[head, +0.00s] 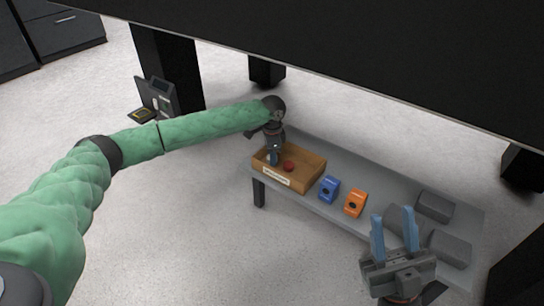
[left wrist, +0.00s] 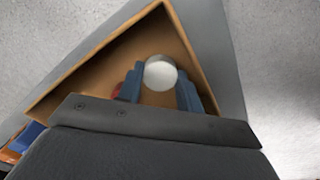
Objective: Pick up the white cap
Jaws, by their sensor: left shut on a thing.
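The white cap (left wrist: 160,74) shows in the left wrist view as a round white disc between the blue fingers of my left gripper (left wrist: 160,88). The left gripper is shut on it, over the inside of the wooden tray (left wrist: 188,42). In the head view my left gripper (head: 273,157) reaches down into the tray (head: 312,176), and the cap is hidden there. I cannot tell whether the cap touches the tray floor. My right gripper (head: 394,232) is open and empty, its blue fingers pointing up, in front of the bench's right part.
A red round thing (head: 289,166) lies in the tray beside the left gripper. A blue block (head: 329,188) and an orange block (head: 355,203) stand on the grey bench (head: 376,174). Grey blocks (head: 434,206) are at its right end. A dark overhead structure (head: 350,60) hangs above.

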